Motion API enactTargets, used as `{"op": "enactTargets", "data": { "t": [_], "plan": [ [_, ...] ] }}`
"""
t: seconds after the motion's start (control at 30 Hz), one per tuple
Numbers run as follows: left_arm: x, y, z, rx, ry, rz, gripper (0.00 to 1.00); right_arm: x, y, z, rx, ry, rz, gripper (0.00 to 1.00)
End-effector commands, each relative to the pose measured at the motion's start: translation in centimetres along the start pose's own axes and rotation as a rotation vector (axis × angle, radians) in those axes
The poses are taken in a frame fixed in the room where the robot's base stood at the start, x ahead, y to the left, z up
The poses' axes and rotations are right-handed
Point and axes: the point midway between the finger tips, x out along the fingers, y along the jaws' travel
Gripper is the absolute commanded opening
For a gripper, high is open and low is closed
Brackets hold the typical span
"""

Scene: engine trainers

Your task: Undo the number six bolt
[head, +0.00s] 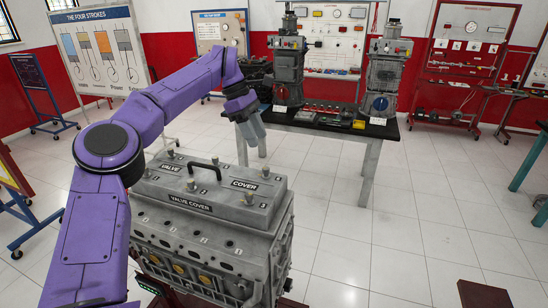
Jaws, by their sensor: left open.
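A grey engine block (200,250) stands in front of me with a grey valve cover (225,208) on top. The cover has a black handle (204,167) and "VALVE COVER" labels. Several bolts stick up along its edges, including one at the right back (265,172) and one at the right front (246,198). Small number marks sit by them, but I cannot read which is six. My purple left arm reaches over the cover. Its gripper (252,138) is open, points down beyond the cover's far edge, and looks apart from every bolt. My right gripper is out of view.
A black-topped bench (345,126) behind the engine carries two engine units (290,70) (384,75) and small parts. Boards stand along the red and white wall. The tiled floor (400,230) to the right is mostly clear. A brown block (484,295) shows at the bottom right.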

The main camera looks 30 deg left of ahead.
Motion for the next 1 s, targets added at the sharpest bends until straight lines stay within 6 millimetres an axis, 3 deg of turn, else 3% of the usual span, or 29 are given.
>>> {"op": "enactTargets", "data": {
  "t": [0.2, 0.4, 0.7, 0.73, 0.87, 1.0],
  "plan": [
    [5.2, 0.1, -0.1, -0.001, 0.0, -0.007, 0.46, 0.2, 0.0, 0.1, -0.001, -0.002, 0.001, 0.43],
    [8.7, 0.8, 0.1, -0.003, 0.005, -0.012, 0.46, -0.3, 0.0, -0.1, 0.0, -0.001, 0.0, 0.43],
    [9.4, 0.9, 0.1, -0.004, 0.004, -0.012, 0.46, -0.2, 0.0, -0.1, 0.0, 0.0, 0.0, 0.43],
    [9.4, 0.9, 0.1, -0.004, 0.004, -0.012, 0.42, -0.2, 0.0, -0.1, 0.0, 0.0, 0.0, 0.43],
    [9.4, 0.9, 0.2, -0.003, 0.004, -0.013, 0.0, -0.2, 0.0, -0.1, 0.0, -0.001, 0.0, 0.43],
    [9.4, 0.9, 0.2, -0.003, 0.003, -0.015, 0.0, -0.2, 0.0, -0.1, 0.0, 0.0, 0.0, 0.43]
  ]
}}
